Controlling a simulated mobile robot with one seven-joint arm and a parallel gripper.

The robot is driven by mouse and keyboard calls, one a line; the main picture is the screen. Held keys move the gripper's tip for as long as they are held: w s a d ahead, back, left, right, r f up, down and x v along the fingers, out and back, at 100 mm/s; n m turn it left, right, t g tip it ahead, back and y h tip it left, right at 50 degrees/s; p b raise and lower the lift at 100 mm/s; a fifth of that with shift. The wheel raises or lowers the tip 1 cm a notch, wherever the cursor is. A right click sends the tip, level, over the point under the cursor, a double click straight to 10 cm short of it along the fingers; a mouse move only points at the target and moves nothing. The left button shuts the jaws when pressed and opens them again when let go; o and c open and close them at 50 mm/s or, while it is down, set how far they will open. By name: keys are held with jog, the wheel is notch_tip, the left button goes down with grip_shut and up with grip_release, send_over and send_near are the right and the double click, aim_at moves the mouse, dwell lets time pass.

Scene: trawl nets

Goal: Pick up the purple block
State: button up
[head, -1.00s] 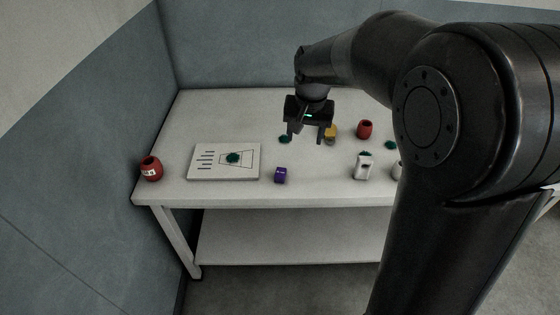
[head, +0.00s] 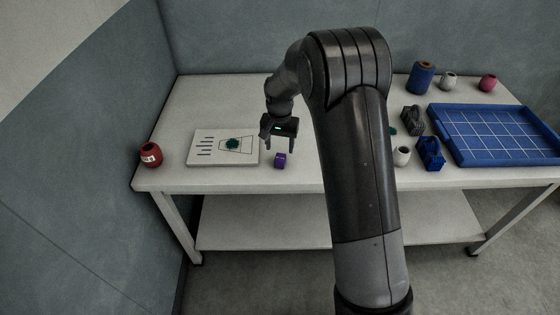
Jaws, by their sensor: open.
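The purple block (head: 280,161) lies on the white table, just right of the white printed board. My gripper (head: 278,146) is above and slightly behind the block in the picture, with its fingers pointing down. The fingers are apart and nothing shows between them. The block's visible sides look free of the fingers. The exact height of the fingertips over the table is hard to tell.
The white board (head: 205,158) carries a green piece (head: 233,144). A red jar (head: 150,155) stands at the left edge. At right are a blue gridded tray (head: 490,158), a blue object (head: 430,153) and a white jar (head: 402,156). My arm hides the table's middle.

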aim_at(280, 158)
jog(key=f, duration=0.5)
jog(key=shift+w+f, duration=0.25)
jog(key=shift+f, duration=0.15)
jog(key=c, duration=1.1)
